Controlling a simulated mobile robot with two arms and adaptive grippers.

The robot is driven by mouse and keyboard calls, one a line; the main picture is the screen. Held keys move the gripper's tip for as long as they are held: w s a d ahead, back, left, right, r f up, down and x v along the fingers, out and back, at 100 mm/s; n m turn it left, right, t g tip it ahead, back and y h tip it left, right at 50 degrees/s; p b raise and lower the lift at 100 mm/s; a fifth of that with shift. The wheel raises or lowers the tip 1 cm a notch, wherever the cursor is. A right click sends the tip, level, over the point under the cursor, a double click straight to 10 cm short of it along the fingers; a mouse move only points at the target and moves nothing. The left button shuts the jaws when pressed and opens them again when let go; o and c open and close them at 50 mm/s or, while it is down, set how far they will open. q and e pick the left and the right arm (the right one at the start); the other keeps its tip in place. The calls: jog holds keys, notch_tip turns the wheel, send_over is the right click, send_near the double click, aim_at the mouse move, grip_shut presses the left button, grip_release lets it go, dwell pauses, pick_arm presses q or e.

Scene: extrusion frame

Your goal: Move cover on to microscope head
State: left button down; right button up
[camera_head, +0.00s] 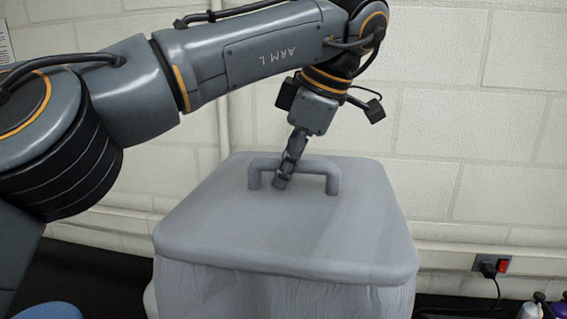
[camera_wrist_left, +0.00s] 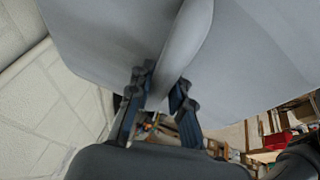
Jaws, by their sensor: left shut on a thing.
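The cover (camera_head: 290,225) is a grey box-like hood with a flat top, rounded edges and draped sides. A raised handle (camera_head: 332,178) stands on its top. My left gripper (camera_head: 283,180) comes down from above and is shut on the handle, left of its middle. In the left wrist view the fingers (camera_wrist_left: 160,95) sit on both sides of the handle (camera_wrist_left: 188,40), with the cover's top (camera_wrist_left: 105,35) behind it. The microscope head cannot be seen. The cover's lower edge is out of view. My right gripper is not in view.
A pale block wall (camera_head: 480,120) stands behind the cover. A power outlet with a red switch (camera_head: 490,264) and a cord is at the lower right. Bottles (camera_head: 535,305) stand in the bottom right corner. Shelves with clutter (camera_wrist_left: 265,140) show in the left wrist view.

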pick_arm(q)
jog(key=c, duration=1.1)
grip_release()
jog(key=shift+s+d+r, duration=0.1)
jog(key=shift+s+d, duration=0.05)
jog(key=shift+s, duration=0.1)
jog(key=shift+c, duration=0.2)
jog(key=shift+w, duration=0.1)
